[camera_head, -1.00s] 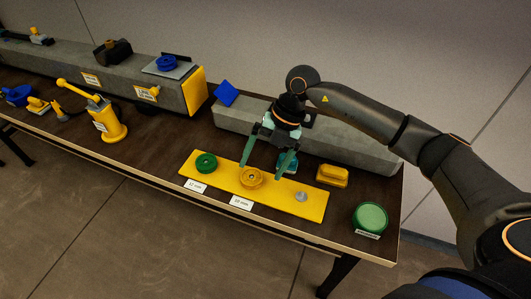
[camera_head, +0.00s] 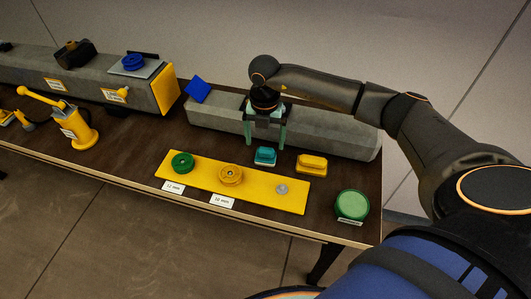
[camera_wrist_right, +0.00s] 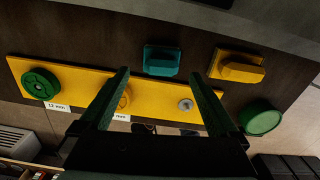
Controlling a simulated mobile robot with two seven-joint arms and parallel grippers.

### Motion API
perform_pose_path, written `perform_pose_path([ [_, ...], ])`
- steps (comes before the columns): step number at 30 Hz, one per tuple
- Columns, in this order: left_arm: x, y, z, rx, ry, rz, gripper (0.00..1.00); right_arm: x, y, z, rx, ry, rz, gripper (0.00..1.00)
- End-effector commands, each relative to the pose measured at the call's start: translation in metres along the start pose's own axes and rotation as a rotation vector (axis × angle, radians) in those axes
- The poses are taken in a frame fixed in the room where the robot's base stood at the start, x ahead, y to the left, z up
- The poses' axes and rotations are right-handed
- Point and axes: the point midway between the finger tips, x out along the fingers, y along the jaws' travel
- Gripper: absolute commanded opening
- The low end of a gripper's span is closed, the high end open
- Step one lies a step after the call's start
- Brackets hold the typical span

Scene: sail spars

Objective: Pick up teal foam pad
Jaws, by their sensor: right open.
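The teal foam pad (camera_head: 265,156) is a small blocky piece on the dark table, behind the yellow plate and left of a yellow block. It also shows in the right wrist view (camera_wrist_right: 161,60), just beyond the fingertips. My right gripper (camera_head: 266,138) points down with its two teal fingers spread, in front of the grey beam and near the pad. In the right wrist view the fingers (camera_wrist_right: 158,76) are apart with nothing between them. The pad is not held. My left gripper is not in view.
The yellow plate (camera_head: 200,180) carries a green ring (camera_head: 183,163), an orange ring (camera_head: 230,174) and a silver disc (camera_head: 282,189). The yellow block (camera_head: 312,163) sits close right of the pad. A green round pad (camera_head: 353,205) is near the right end. The grey beam (camera_head: 335,135) runs behind.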

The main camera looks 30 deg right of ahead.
Motion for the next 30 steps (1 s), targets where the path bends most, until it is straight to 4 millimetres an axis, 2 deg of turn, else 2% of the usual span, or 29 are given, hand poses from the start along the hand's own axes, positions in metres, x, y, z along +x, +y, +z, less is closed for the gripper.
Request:
perform_pose_path([
  [7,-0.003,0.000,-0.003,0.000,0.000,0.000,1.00,0.037,-0.002,-0.001,-0.001,0.003,-0.002,0.96],
  [17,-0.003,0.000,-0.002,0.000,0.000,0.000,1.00,0.043,-0.002,0.000,-0.002,0.001,-0.001,0.95],
  [30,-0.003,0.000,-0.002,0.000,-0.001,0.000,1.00,0.042,-0.002,0.000,-0.001,0.001,0.000,0.46],
])
